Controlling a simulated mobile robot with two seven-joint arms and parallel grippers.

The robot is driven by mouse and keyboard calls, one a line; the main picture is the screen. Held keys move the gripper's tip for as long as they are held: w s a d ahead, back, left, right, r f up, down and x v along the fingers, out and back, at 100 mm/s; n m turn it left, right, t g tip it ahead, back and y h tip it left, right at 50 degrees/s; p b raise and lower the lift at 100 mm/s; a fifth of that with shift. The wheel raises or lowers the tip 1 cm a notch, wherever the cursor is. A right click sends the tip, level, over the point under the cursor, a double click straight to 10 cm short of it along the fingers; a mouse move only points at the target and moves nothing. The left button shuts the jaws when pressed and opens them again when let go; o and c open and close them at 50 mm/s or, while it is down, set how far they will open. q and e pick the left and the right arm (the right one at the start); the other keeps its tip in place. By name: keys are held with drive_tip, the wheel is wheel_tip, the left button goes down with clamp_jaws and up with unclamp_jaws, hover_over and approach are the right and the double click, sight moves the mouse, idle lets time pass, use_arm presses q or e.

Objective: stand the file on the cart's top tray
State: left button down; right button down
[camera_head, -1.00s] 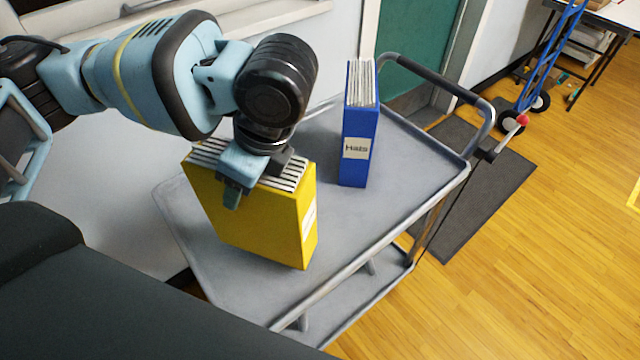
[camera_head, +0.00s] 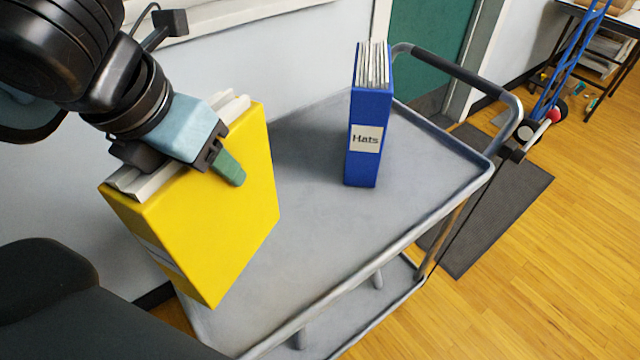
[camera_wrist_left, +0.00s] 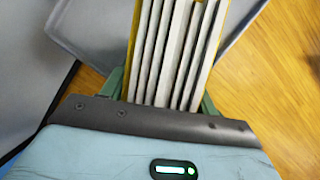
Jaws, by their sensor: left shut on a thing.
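The yellow file (camera_head: 225,220) is in my left gripper (camera_head: 200,165), which grips it across its thickness at the top edge. One green fingertip lies on its broad near face; the other is hidden behind it. The file leans in the head view, over the cart's left end, and seems raised above the tray. In the left wrist view its white pages (camera_wrist_left: 175,55) show between the two fingers (camera_wrist_left: 160,95). The cart's grey top tray (camera_head: 310,235) is partly hidden by the file. My right gripper is not in view.
A blue file (camera_head: 368,115) labelled "Hats" stands upright on the tray's far part. The tray has a raised rim and a handle (camera_head: 460,75) at the far right. Bare tray lies between the two files. A wall runs along the left side.

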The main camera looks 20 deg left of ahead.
use_arm(q)
drive_tip(key=m, duration=0.1)
drive_tip(key=s+m+h+b, duration=0.1)
drive_tip(key=m, duration=0.1)
drive_tip(key=m+h+b, duration=0.1)
drive_tip(key=m, duration=0.1)
drive_tip(key=shift+s+a, duration=0.2)
drive_tip(key=shift+s, duration=0.2)
drive_tip(key=w+f+b, duration=0.1)
drive_tip(key=w+f, duration=0.1)
drive_tip(key=w, duration=0.6)
drive_tip(key=w+f+b, duration=0.1)
drive_tip(key=w+f, duration=0.2)
drive_tip(key=w, duration=0.5)
drive_tip(key=shift+d, duration=0.15)
drive_tip(key=shift+c, duration=2)
unclamp_jaws()
drive_tip(key=shift+f, duration=0.15)
